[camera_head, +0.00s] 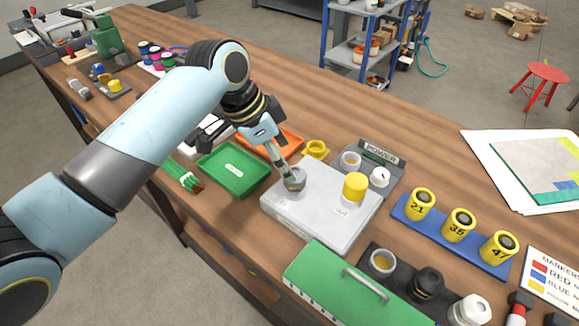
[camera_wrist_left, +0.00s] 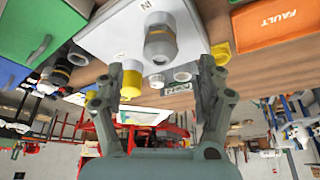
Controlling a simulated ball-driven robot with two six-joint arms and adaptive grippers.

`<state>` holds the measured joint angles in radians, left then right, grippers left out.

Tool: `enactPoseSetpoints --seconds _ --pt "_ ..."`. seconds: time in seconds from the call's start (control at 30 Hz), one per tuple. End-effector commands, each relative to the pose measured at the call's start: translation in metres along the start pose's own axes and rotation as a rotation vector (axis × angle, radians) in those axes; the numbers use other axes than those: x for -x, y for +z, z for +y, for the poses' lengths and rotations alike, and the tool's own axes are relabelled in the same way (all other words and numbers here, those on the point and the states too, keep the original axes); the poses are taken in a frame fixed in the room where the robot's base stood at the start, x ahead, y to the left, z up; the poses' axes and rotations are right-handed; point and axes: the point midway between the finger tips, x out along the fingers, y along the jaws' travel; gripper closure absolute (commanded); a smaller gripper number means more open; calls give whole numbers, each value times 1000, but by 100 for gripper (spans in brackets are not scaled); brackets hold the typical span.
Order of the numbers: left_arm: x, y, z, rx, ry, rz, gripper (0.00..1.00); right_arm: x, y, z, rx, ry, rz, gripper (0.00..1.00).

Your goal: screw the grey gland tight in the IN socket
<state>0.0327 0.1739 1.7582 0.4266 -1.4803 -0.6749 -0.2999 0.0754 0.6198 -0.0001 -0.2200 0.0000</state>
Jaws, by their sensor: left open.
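The grey gland (camera_wrist_left: 160,45) stands on the pale grey box (camera_head: 318,211), beside the "IN" label in the left wrist view. It also shows in the head view (camera_head: 293,183), partly covered by my left gripper (camera_head: 287,172). In the left wrist view the fingers of my left gripper (camera_wrist_left: 167,72) are spread apart, with the gland just beyond and between their tips. I see no contact between them. The IN socket is hidden under the gland, and I cannot tell how deep it sits. My right gripper is not in view.
A yellow cap (camera_head: 354,187) stands on the box's right side. The POWER panel (camera_head: 386,160) and a yellow ring (camera_head: 316,149) are behind. Green (camera_head: 235,170) and orange (camera_wrist_left: 280,25) trays lie beside it. A green case (camera_head: 345,290) and a blue rack (camera_head: 450,238) are at right.

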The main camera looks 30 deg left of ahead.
Motion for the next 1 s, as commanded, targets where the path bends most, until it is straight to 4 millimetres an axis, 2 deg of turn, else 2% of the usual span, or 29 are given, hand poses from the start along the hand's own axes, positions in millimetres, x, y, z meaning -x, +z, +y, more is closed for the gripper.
enactPoseSetpoints --seconds 0.1,0.3,0.5,0.77,1.0 --pt "-24 0 1 2 2 0 28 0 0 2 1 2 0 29" --pt "-55 0 0 2 1 -1 28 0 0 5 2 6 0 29" --pt "-67 0 0 1 -1 -1 28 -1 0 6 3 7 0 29" --pt "-68 0 0 1 -2 -1 28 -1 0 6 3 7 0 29" --pt "-68 1 0 1 -2 -1 59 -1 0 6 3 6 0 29"
